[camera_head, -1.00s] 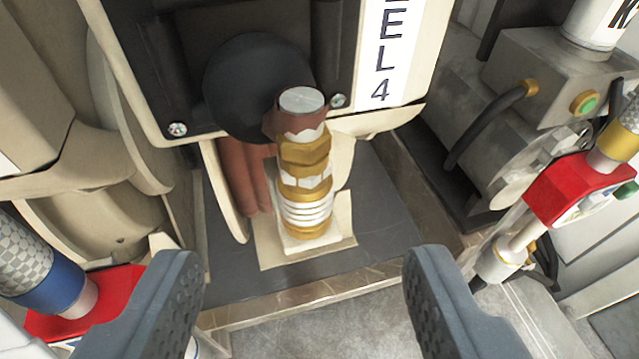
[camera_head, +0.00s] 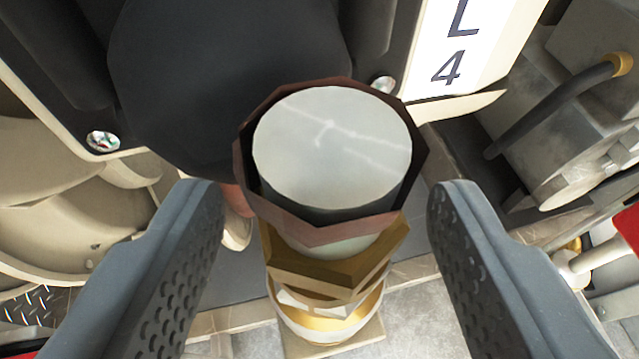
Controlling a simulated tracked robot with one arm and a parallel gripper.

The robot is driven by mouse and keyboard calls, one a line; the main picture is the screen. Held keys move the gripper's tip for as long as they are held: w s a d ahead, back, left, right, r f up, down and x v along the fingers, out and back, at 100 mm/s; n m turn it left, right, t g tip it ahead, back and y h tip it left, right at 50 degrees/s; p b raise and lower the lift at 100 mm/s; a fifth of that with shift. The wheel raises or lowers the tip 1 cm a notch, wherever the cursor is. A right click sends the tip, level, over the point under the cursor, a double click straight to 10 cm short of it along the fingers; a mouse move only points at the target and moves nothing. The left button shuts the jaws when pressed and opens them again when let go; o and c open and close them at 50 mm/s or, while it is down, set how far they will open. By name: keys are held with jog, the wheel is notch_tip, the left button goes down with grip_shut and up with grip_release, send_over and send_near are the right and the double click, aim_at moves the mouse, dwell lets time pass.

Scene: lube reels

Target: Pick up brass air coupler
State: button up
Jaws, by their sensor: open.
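The brass air coupler (camera_head: 330,272) stands upright in the middle of the camera view, seen from above at close range. Its top is a pale round end (camera_head: 333,147) inside a reddish-brown hex collar (camera_head: 322,232), with brass hex and ring parts below. My gripper (camera_head: 325,205) is open, one finger on each side of the coupler. A gap shows between each finger and the coupler, so neither appears to touch it. The coupler's lower end is mostly hidden under its own upper parts.
A dark panel with a round black part (camera_head: 225,75) and a white label marked 4 (camera_head: 450,60) stands right behind the coupler. Grey machinery (camera_head: 570,110) is at the right. A beige reel part (camera_head: 75,215) is at the left. Grey floor (camera_head: 420,320) shows below.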

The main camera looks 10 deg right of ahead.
jog(key=shift+w+d+f, duration=0.15)
jog(key=shift+w+f, duration=0.1)
jog(key=shift+w, duration=0.2)
grip_shut()
